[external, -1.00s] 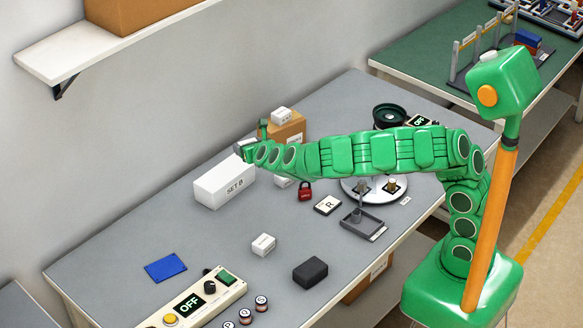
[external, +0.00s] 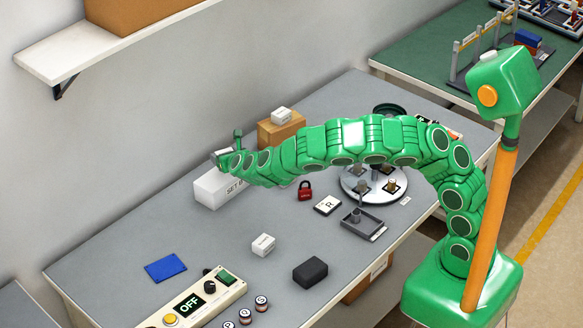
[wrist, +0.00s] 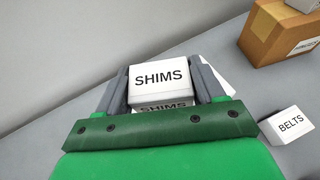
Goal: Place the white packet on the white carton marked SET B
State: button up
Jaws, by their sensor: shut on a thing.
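My gripper (external: 222,156) is shut on a white packet marked SHIMS, which sits between the grey fingers in the wrist view (wrist: 158,78). Only a small white bit of it shows at the fingertips in the external view. The white carton marked SET B (external: 207,189) stands on the grey table below my gripper. My arm hides part of its top and label. In the wrist view, a white edge of the carton (wrist: 216,76) shows behind the right finger. I cannot tell whether the packet touches the carton.
A cardboard box (external: 279,133) with a white packet (external: 281,116) on top stands behind my arm. A white packet marked BELTS (wrist: 288,125) lies to the right in the wrist view. A red padlock (external: 305,191), another white packet (external: 263,245) and a black block (external: 310,272) are on the table.

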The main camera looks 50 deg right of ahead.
jog(key=shift+w+f, duration=0.6)
jog(key=shift+f, duration=0.15)
jog(key=shift+a+f, duration=0.1)
jog(key=shift+f, duration=1.35)
jog(key=shift+f, duration=0.15)
jog(key=o, duration=1.2)
jog(key=shift+c, duration=0.2)
jog(key=shift+s+a+r, duration=0.1)
jog(key=shift+s+r, duration=0.2)
jog(key=shift+s, duration=0.05)
jog(key=v, duration=1.1)
